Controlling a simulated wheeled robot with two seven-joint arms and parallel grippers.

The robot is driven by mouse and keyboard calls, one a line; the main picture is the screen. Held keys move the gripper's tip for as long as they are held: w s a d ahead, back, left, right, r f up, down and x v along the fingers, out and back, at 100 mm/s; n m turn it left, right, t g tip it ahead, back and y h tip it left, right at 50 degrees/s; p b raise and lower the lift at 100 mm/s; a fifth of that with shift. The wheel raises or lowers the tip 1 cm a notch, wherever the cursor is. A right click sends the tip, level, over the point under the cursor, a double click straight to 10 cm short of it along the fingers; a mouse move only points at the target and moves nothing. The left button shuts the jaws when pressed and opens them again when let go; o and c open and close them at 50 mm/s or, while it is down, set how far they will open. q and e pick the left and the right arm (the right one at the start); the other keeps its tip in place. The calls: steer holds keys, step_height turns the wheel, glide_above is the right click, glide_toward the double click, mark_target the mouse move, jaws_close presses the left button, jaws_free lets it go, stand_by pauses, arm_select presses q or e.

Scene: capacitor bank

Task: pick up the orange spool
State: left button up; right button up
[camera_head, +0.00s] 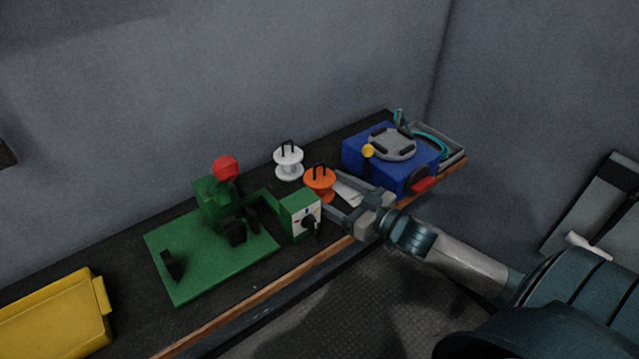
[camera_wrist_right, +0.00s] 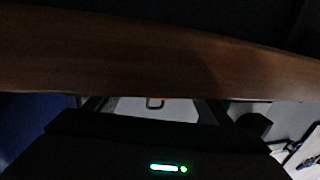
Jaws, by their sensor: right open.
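The orange spool (camera_head: 320,182) stands on the dark workbench in the head view, with a dark handle on top. My right gripper (camera_head: 332,196) is open, its fingers reaching in from the right close to the spool. I cannot tell whether the fingers are around the spool or just beside it. In the right wrist view a small sliver of orange (camera_wrist_right: 165,98) and a dark loop show between the fingers; the brown bench edge (camera_wrist_right: 150,55) hides most of the rest. My left gripper is not in view.
A white spool (camera_head: 289,162) stands just behind-left. A green machine (camera_head: 195,262) with a control box (camera_head: 301,215) is to the left. A blue box (camera_head: 372,160) and a grey tray (camera_head: 456,150) are to the right. A yellow bin (camera_head: 55,318) is at front left.

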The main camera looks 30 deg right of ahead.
mark_target(319, 183)
steer(key=shift+p+x, duration=0.5)
steer(key=shift+x, duration=1.3)
steer(key=shift+d+r, duration=0.1)
steer(key=shift+c, duration=0.6)
steer(key=c, duration=1.1)
